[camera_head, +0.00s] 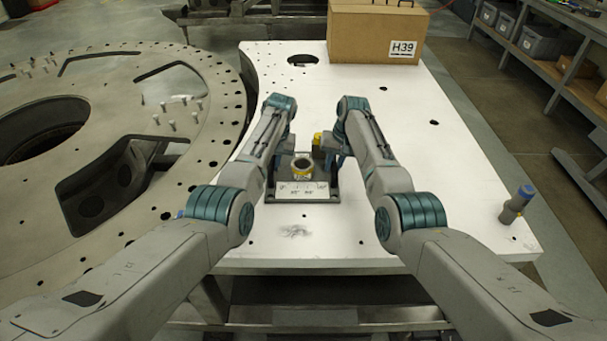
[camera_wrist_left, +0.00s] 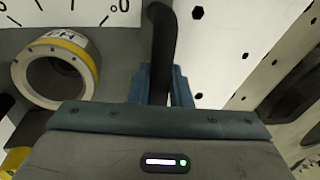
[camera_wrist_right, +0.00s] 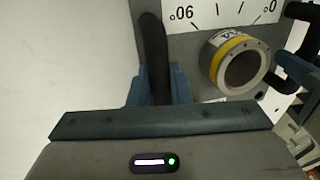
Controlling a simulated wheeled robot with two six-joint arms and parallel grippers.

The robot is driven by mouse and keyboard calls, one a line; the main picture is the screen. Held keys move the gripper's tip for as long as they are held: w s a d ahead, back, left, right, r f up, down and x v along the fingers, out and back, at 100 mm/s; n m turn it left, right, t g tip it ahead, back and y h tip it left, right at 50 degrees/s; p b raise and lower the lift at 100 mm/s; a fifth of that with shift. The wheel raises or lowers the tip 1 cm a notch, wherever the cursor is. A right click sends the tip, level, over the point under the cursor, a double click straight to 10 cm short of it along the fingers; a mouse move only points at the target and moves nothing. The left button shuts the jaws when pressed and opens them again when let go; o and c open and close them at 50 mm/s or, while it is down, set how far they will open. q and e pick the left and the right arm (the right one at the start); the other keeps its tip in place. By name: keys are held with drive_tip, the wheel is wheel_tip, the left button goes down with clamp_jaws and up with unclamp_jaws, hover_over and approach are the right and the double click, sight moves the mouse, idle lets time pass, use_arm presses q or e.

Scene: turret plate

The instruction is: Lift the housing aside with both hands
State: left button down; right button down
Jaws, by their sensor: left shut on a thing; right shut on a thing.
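The housing (camera_head: 328,195) is a dark grey unit with a white scale plate and a round collar with a yellow band, in the middle of the white table in the head view. The collar shows in the left wrist view (camera_wrist_left: 45,75) and the right wrist view (camera_wrist_right: 238,62). My left gripper (camera_wrist_left: 160,80) is shut on a black bar handle at one side of the housing. My right gripper (camera_wrist_right: 158,82) is shut on the matching handle at the other side. My arms hide the handles in the head view. I cannot tell whether the housing touches the table.
The white table (camera_head: 440,190) has free room to the right. A cardboard box marked H39 (camera_head: 372,35) stands at its back. A large grey turret ring (camera_head: 115,75) with holes and upright pins lies to the left. A small grey and blue cylinder (camera_head: 515,205) stands at the right edge.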

use_arm(q)
drive_tip(key=shift+w+r, duration=0.1)
drive_tip(key=shift+r, duration=0.05)
use_arm(e)
drive_tip(key=shift+w+r, duration=0.1)
drive_tip(key=shift+r, duration=0.05)
use_arm(q)
drive_tip(key=shift+w, duration=0.1)
use_arm(e)
drive_tip(key=shift+w, duration=0.1)
use_arm(q)
drive_tip(key=shift+r, duration=0.1)
use_arm(e)
drive_tip(key=shift+r, duration=0.1)
